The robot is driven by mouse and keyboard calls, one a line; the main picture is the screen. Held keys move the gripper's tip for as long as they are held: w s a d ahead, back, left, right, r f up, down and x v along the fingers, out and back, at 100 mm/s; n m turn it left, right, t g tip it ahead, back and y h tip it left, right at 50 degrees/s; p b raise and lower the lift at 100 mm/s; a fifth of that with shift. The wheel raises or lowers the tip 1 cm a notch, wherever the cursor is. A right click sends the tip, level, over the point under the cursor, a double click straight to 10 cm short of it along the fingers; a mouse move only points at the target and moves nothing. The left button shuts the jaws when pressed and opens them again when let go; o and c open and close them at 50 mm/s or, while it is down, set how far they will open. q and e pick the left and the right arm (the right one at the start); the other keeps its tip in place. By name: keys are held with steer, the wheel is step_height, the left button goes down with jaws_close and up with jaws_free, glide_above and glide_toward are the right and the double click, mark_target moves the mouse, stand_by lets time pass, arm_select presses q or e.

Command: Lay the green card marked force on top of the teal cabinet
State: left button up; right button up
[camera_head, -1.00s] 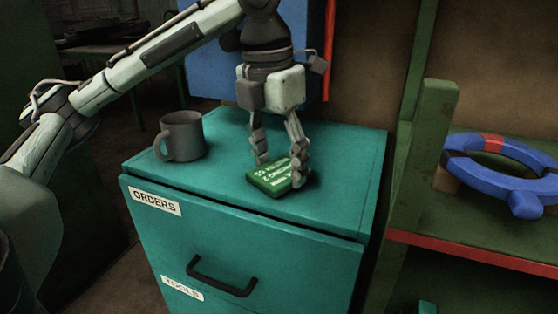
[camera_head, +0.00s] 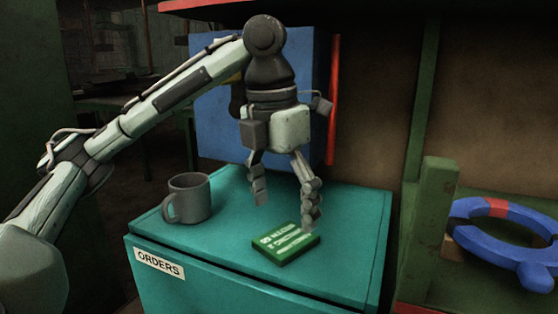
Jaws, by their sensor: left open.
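The green card (camera_head: 286,246), a small flat block with white lettering too small to read surely, lies flat on top of the teal cabinet (camera_head: 225,240), near its front right. My left gripper (camera_head: 286,208) points down above and just behind the card. Its fingers are spread open and empty. The right fingertip is close to the card's back right corner; I cannot tell if it touches. My right gripper is not in view.
A grey mug (camera_head: 188,198) stands on the cabinet's left side. A blue panel (camera_head: 222,120) is behind the arm. At right a green wooden shelf (camera_head: 432,225) holds a blue ring with a red band (camera_head: 500,240). The cabinet's left front top is clear.

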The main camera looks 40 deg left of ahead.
mark_target(279, 242)
arm_select(q)
step_height(279, 242, up, 3)
steer(key=shift+s+f, duration=0.1)
steer(key=shift+f, duration=0.05)
steer(key=shift+s+r, duration=0.2)
steer(key=shift+r, duration=1.05)
steer(key=shift+s+r, duration=0.15)
steer(key=shift+r, duration=1.1)
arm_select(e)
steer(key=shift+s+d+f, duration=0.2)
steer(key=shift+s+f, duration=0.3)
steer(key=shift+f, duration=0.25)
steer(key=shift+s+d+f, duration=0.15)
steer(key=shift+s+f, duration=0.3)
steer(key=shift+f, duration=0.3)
arm_select(q)
steer(key=shift+f, duration=0.1)
